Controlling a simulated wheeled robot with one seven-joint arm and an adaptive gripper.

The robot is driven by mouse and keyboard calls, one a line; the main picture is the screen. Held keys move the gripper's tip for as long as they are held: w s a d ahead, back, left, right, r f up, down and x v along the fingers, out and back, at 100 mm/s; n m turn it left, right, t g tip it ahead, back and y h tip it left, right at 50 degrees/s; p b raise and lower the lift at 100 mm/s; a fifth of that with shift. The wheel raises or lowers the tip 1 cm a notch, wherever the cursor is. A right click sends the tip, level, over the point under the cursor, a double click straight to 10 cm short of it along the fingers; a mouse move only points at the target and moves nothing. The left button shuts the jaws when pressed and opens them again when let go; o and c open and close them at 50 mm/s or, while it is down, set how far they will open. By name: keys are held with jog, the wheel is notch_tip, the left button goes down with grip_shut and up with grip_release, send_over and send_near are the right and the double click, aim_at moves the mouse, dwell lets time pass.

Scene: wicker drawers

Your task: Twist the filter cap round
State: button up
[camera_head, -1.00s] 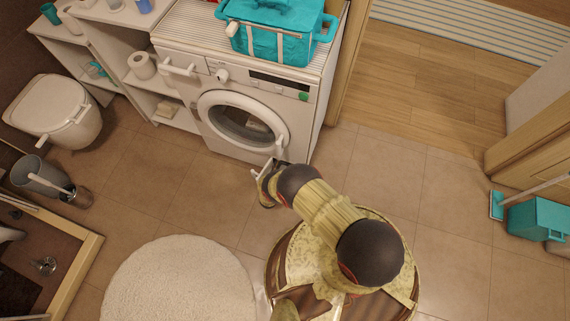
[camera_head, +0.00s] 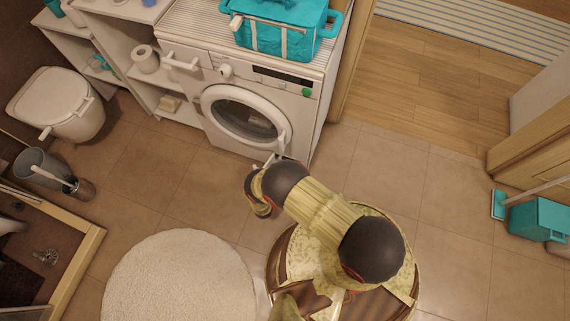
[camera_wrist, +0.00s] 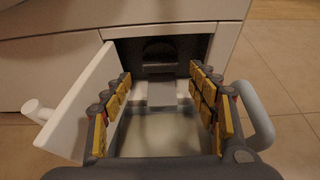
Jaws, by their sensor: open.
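The washing machine (camera_head: 305,115) stands against the back wall. In the wrist view its lower front has a small recess with a white flap (camera_wrist: 82,105) swung open to the left. The dark filter cap (camera_wrist: 160,52) sits in shadow at the back of the recess; its outline is hard to make out. My gripper (camera_wrist: 162,82) is open and empty, its yellow-padded fingers on either side of the recess's middle, pointing in at the cap. No contact with the cap shows. In the head view my arm mostly hides the gripper near the machine's foot.
The machine's round door (camera_head: 243,114) is above the recess. A teal basket (camera_head: 285,38) stands on top. A round white rug (camera_head: 180,280) lies at lower left, a toilet (camera_head: 55,105) at far left, and a teal bucket (camera_head: 540,218) at right.

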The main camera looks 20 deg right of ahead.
jog(key=v, duration=0.3)
jog(key=shift+s, duration=0.2)
jog(key=shift+a, duration=0.1)
dwell(0.4)
